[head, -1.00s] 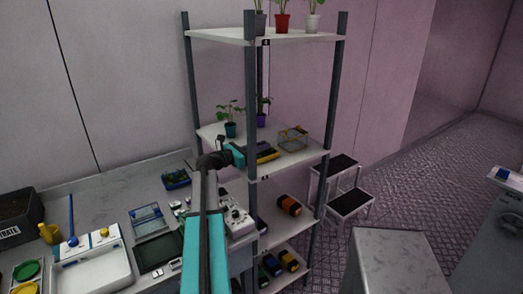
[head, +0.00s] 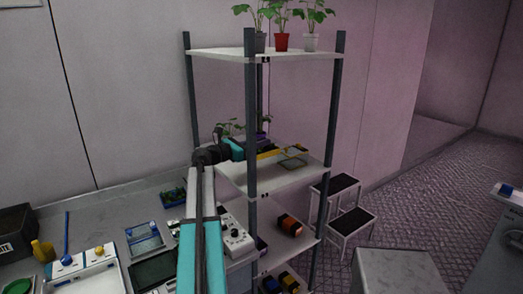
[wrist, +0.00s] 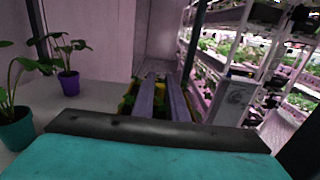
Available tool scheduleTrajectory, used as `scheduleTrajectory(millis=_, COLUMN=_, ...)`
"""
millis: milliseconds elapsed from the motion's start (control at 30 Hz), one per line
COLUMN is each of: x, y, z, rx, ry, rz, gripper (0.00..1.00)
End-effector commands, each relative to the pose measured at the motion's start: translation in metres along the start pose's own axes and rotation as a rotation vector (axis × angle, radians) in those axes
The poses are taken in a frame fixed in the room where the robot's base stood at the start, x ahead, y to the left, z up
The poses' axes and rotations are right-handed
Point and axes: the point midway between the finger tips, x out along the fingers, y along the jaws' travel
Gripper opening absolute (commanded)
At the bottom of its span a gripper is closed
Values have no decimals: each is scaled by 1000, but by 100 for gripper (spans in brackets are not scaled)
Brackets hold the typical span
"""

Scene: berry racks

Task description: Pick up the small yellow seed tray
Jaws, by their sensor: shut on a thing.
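The small yellow seed tray (head: 296,148) is at the middle shelf of the rack in the head view, raised above the shelf board. In the wrist view its yellow sides (wrist: 128,103) show around my fingers, with dark contents and some green inside. My gripper (head: 264,149) is shut on the tray. In the wrist view the two long grey fingers (wrist: 161,98) reach forward over it. The rack post and my gripper hide part of the tray in the head view.
A purple pot (wrist: 69,84) and a teal pot (wrist: 17,130) with plants stand left of my gripper. A dark rack post (head: 251,120) is close to my arm.

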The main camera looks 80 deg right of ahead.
Motion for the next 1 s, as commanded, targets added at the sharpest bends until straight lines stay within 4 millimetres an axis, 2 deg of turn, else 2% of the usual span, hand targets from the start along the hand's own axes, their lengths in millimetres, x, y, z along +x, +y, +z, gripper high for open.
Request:
scheduleTrajectory(millis=733, x=0, y=0, z=1, rx=0, ry=0, rz=0, gripper=0)
scheduleTrajectory(millis=1000, x=0, y=0, z=-10, rx=-1, ry=0, rz=0, gripper=0)
